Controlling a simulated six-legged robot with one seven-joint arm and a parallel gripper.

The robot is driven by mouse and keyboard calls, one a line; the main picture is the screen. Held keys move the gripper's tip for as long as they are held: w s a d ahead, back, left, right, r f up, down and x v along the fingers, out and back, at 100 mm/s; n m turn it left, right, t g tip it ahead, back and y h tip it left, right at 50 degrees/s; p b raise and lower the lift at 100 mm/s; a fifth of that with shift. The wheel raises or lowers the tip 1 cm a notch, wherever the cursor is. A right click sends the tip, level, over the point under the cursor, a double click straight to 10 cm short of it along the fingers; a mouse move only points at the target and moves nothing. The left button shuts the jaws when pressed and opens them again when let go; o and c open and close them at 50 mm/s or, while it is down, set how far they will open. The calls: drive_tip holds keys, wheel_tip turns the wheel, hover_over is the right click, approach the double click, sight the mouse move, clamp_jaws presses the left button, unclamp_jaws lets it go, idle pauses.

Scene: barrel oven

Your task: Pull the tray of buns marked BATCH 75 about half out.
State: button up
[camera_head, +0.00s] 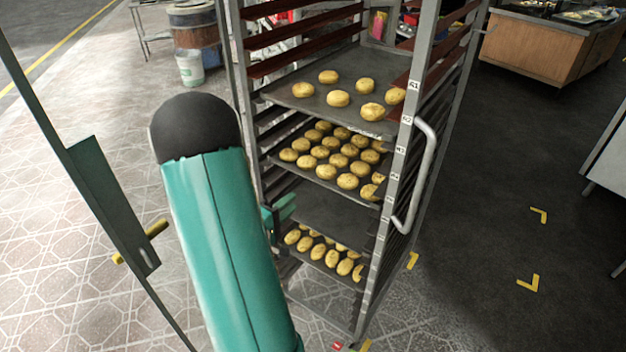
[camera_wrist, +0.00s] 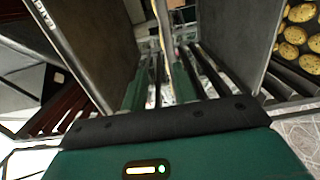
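A tall metal rack (camera_head: 425,95) holds dark trays in the head view. The top tray (camera_head: 318,107) carries a few large buns. The tray below (camera_head: 275,158) is full of smaller buns, the one under it (camera_head: 325,205) looks bare, and a lower tray (camera_head: 325,268) carries buns. My gripper (camera_head: 280,210) is at the rack's left side, around the bare tray's height, partly hidden by my arm. In the wrist view its two green fingers (camera_wrist: 158,92) stand apart with no tray clearly between them. A tray edge (camera_wrist: 42,14) at left bears a partly legible label; its number is unreadable.
A vertical handle (camera_head: 415,175) is on the rack's right side. A green-edged panel with a yellow handle (camera_head: 140,242) stands at left. A barrel and white bucket (camera_head: 190,68) are behind, and a wooden counter (camera_head: 548,48) at back right.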

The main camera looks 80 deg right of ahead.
sight(315, 182)
drive_tip(key=shift+f+x, duration=0.2)
drive_tip(key=shift+x, duration=2.7)
drive_tip(key=shift+f+x, duration=0.2)
drive_tip(key=shift+x, duration=2.7)
drive_tip(key=shift+w, duration=0.15)
clamp_jaws()
drive_tip(key=shift+w+a, duration=0.1)
drive_tip(key=v, duration=2.6)
drive_tip(key=shift+a, duration=0.2)
drive_tip(key=shift+c, duration=2.1)
unclamp_jaws()
drive_tip(key=shift+a, duration=0.1)
drive_tip(key=o, duration=0.4)
